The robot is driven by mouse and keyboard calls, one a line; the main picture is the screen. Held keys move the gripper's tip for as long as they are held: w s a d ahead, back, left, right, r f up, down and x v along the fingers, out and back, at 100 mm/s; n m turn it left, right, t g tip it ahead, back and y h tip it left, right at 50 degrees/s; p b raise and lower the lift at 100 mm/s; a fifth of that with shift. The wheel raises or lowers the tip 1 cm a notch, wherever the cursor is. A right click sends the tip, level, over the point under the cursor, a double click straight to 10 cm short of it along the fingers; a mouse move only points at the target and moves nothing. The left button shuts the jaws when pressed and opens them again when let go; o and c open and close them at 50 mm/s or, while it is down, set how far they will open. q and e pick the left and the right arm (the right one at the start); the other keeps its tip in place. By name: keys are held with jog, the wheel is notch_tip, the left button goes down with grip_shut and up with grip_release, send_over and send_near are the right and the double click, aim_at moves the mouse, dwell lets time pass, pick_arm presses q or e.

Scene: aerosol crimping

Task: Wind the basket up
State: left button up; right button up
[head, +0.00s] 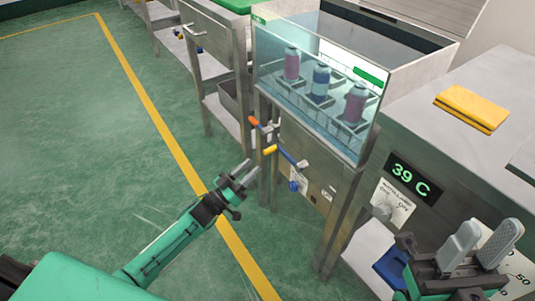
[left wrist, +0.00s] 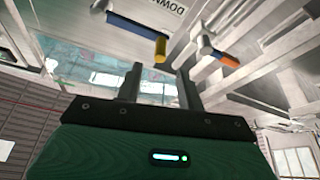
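A wire basket (head: 337,115) sits in a glass-fronted water tank (head: 300,122) and holds two purple cans and a blue can (head: 320,84), all upright. On the tank's front below is a crank with a blue arm (head: 287,156) and a yellow grip (head: 270,150). My left gripper (head: 246,174) is open and empty, just left of and below the yellow grip. In the left wrist view the yellow grip (left wrist: 160,48) lies beyond the gap between the open fingers (left wrist: 160,85), apart from them. My right gripper (head: 482,243) is open at the lower right, near the control cabinet.
An orange-handled lever (head: 253,122) is close left of the crank, and a blue knob (head: 293,186) is below it. A cabinet (head: 455,120) with a 39 C display and a yellow cloth (head: 472,108) stands at right. Green floor at left is clear.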

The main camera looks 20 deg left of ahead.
aim_at(267, 152)
pick_arm(q)
jog(key=b+x, duration=0.1)
jog(key=x, duration=0.7)
grip_shut()
